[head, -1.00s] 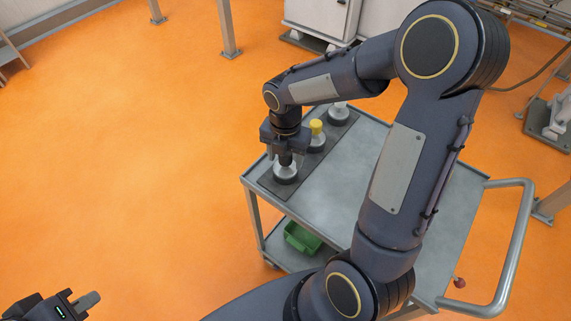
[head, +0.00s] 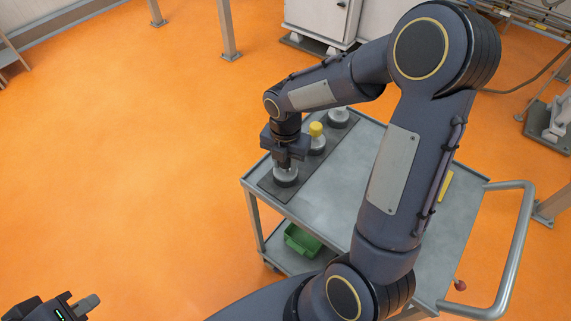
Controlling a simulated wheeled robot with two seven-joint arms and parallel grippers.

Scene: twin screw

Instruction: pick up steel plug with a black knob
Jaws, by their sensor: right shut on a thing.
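The steel plug with a black knob (head: 286,178) stands upright at the near end of a dark strip on the cart. My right gripper (head: 287,163) points down over it and is shut on its knob, which the fingers hide. The plug's steel body shows just below the fingers, and I see no clear gap under it. My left gripper (head: 87,302) is at the bottom left corner, far from the cart, and its jaw opening cannot be made out.
The dark strip (head: 343,134) also carries a plug with a yellow knob (head: 316,130) and a further grey one (head: 338,117). The grey cart top (head: 325,190) is partly hidden by my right arm. A green bin (head: 302,240) sits on the lower shelf. A yellow item (head: 446,186) lies at right.

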